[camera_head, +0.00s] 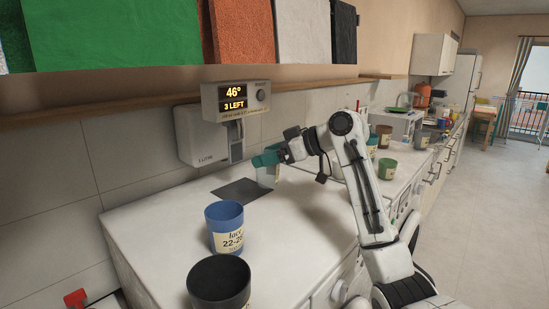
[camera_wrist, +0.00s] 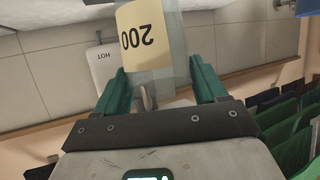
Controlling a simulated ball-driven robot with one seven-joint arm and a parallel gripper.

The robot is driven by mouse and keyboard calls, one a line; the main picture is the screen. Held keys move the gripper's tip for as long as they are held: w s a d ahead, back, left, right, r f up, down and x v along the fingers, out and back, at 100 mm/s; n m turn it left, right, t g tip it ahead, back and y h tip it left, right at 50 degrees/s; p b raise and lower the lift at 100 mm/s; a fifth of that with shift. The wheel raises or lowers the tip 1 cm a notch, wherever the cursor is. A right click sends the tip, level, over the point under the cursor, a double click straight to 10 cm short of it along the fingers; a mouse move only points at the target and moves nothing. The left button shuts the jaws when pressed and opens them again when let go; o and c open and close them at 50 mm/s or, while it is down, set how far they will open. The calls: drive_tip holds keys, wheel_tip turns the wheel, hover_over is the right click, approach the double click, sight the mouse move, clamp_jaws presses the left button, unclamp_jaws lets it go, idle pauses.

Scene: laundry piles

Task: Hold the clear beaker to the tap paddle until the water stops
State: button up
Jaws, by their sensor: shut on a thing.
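My gripper (camera_head: 268,160) has teal fingers and is shut on the clear beaker (camera_head: 268,178). The beaker hangs below the fingers, near the right end of the dark mat. In the wrist view my gripper (camera_wrist: 160,85) has one finger on each side of the beaker (camera_wrist: 172,50), whose yellow label reads 200 upside down. The tap unit (camera_head: 236,102) on the wall shows "46°" and "3 LEFT". Its grey paddle (camera_head: 236,140) hangs below, left of the beaker, with a gap between them in the head view. I see no water running.
A dark mat (camera_head: 238,191) lies on the white counter (camera_head: 165,222). A blue labelled cup (camera_head: 224,226) and a black cup (camera_head: 219,283) stand in front. A green cup (camera_head: 387,169) stands right of my arm. A white "1 LITRE" box (camera_head: 196,142) is on the wall.

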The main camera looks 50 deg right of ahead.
approach(234, 150)
drive_tip(key=shift+s+a+f+x, duration=0.1)
drive_tip(key=shift+x, duration=0.75)
drive_tip(key=shift+s+a+f+x, duration=0.1)
drive_tip(key=shift+x, duration=0.8)
drive_tip(key=shift+s+a+x, duration=0.1)
drive_tip(key=shift+x, duration=0.75)
drive_tip(key=shift+w+p, duration=0.4)
drive_tip(key=shift+w, duration=0.45)
drive_tip(key=shift+s+d, duration=0.1)
drive_tip(key=shift+s, duration=2.45)
drive_tip(key=shift+s, duration=0.1)
drive_tip(key=s+p, duration=0.1)
drive_tip(key=s, duration=0.8)
drive_tip(key=shift+s+d, duration=0.15)
drive_tip(key=shift+s, duration=0.25)
